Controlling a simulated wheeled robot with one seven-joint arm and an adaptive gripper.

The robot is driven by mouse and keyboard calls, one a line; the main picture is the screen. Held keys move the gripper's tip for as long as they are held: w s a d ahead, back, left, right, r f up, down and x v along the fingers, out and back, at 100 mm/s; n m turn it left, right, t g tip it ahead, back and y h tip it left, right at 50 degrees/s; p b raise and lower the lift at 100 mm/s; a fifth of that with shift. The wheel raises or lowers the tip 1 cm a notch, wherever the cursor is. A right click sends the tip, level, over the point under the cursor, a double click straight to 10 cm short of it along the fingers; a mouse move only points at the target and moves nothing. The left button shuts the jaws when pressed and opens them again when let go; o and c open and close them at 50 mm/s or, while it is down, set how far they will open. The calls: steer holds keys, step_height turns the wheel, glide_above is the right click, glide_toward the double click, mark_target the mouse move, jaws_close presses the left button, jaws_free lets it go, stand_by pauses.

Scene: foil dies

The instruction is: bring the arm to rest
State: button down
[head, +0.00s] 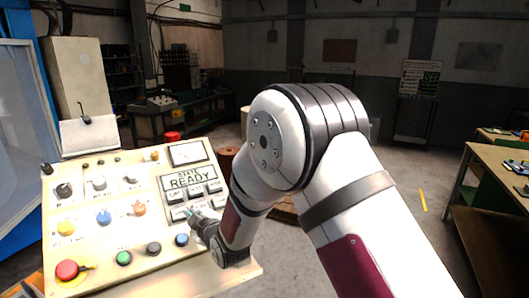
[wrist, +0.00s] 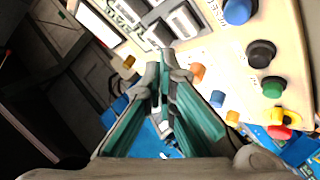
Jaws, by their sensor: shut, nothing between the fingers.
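My gripper (head: 191,211) is in front of the lower keys of the cream control panel (head: 85,246) in the head view. In the wrist view my gripper (wrist: 161,66) shows its two green-sided fingers with their tips together and nothing between them. The fingertips appear close to the grey keys (wrist: 183,22); I cannot tell whether they touch. My white and dark red arm is bent, with its elbow high, and covers the panel's right side.
The panel carries a red button (head: 67,269), a green button (head: 124,258), a blue button (head: 182,239) and several knobs. A blue-framed enclosure (head: 20,120) stands at the left. A workbench (head: 500,185) stands at the right, with open floor (head: 420,170) before it.

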steer(key=d+r+m+h, duration=0.3)
steer(key=d+r+m, duration=0.1)
steer(key=d+r, duration=0.8)
steer(key=s+d+r+m+g+h, duration=0.1)
steer(key=s+d+r+m+h, duration=0.2)
steer(key=d, duration=0.4)
steer(key=s+d+r+m+g, duration=0.1)
steer(key=s+d+r, duration=0.1)
steer(key=s+d, duration=0.4)
steer(key=s+d+m+g+h, duration=0.1)
steer(key=s+d+m, duration=0.2)
steer(key=s+d, duration=0.2)
steer(key=s+d+m+g+h, duration=0.1)
steer(key=s+d, duration=0.5)
steer(key=s, duration=0.6)
steer(key=s+d+m+g+h, duration=0.1)
steer(key=s+d+m+g, duration=0.1)
steer(key=s+d+m, duration=0.3)
steer(key=s+d+b, duration=0.1)
steer(key=s, duration=0.3)
steer(key=shift+s+r+g, duration=0.15)
steer(key=shift+g, duration=0.15)
steer(key=shift+a, duration=0.15)
